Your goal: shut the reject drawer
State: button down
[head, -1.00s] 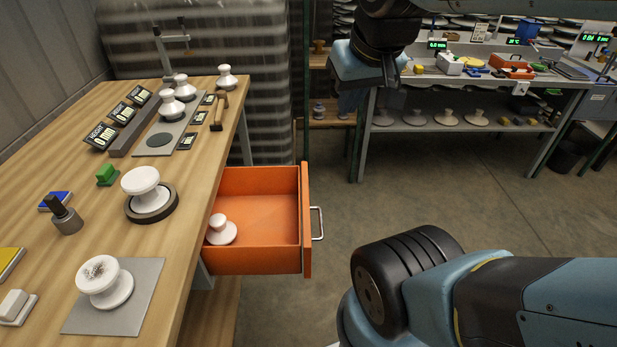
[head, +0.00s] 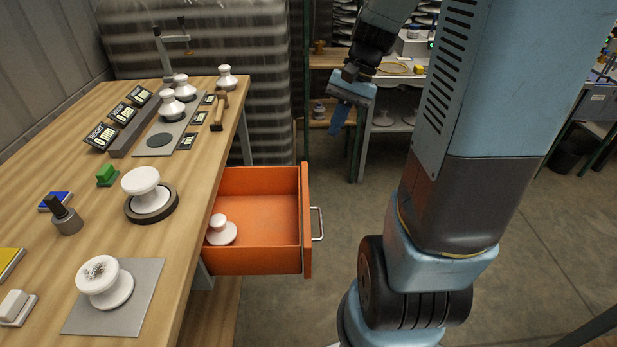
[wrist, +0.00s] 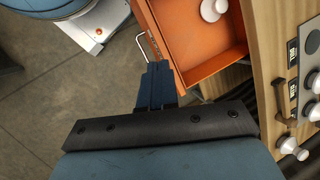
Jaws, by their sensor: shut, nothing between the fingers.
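The orange reject drawer (head: 258,222) stands open, pulled out from the right side of the wooden bench. Its front panel carries a metal handle (head: 318,224) on the outer face. A white insulator (head: 221,231) sits inside it. In the head view my gripper (head: 342,118) hangs beyond the drawer, up and to the right of its handle, pointing down. In the wrist view the drawer (wrist: 205,75) and its handle (wrist: 143,47) lie past the fingertips (wrist: 157,66). The fingers are shut and empty. They overlap the drawer's edge in this view; I cannot tell whether they touch.
A wrapped pallet stack (head: 210,120) and shelves stand behind. The floor (head: 290,310) right of the drawer is open, partly taken by my arm.

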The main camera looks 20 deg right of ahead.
jog(key=w+d+f+m+t+y, duration=0.25)
jog(key=d+f+m+y, duration=0.2)
jog(key=f, duration=0.55)
jog(key=w+d+f+m+t+y, duration=0.2)
jog(key=w+d+f+m+y, duration=0.25)
jog(key=f, duration=0.55)
jog(key=w+d+f+m+t+y, duration=0.15)
jog(key=d+f+m+y, duration=0.35)
jog(key=f, duration=0.5)
jog(key=w+a+m+h, duration=0.1)
jog(key=w+a, duration=0.2)
jog(key=a, duration=1)
jog(key=shift+w+t, duration=0.2)
jog(key=shift+t, duration=0.2)
